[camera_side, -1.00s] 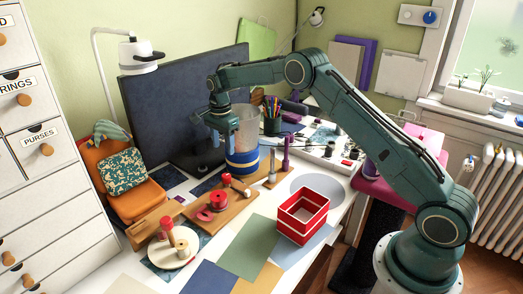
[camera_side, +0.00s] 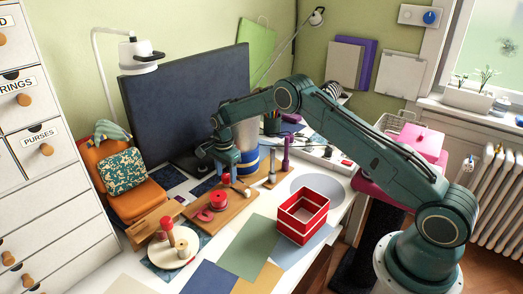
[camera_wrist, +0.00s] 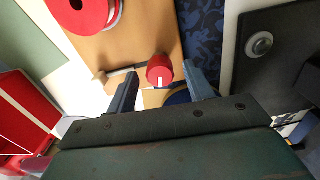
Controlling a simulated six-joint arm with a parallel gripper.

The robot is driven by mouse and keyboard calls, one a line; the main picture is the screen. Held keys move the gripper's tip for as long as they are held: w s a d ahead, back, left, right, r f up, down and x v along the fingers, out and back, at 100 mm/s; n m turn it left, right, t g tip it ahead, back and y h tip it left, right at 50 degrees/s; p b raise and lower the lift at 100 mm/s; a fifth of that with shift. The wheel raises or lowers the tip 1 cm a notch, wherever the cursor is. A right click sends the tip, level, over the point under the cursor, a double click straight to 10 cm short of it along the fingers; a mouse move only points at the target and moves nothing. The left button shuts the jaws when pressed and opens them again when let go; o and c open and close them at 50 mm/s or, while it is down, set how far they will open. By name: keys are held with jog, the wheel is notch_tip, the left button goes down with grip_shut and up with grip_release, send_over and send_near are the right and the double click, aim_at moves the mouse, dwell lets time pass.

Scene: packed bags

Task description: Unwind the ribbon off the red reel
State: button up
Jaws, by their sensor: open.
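The red reel (camera_side: 218,200) stands on a wooden board (camera_side: 236,207) in the side view. It also shows at the upper left edge of the wrist view (camera_wrist: 88,12), partly cut off. A flat red loop (camera_side: 204,215) lies beside the reel; I cannot tell whether it is ribbon. My gripper (camera_side: 229,177) points down just behind the reel, over the board's far part. In the wrist view my gripper (camera_wrist: 153,77) is open, with a red knob (camera_wrist: 160,69) bearing a white mark showing between its fingers. I cannot tell whether they touch it.
A red box (camera_side: 303,216) stands to the right on the table. A purple upright tool (camera_side: 286,155) and a blue-banded container (camera_side: 246,160) are close to my gripper. Green fabric (camera_side: 246,247) lies flat in front.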

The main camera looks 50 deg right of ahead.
jog(key=c, duration=1)
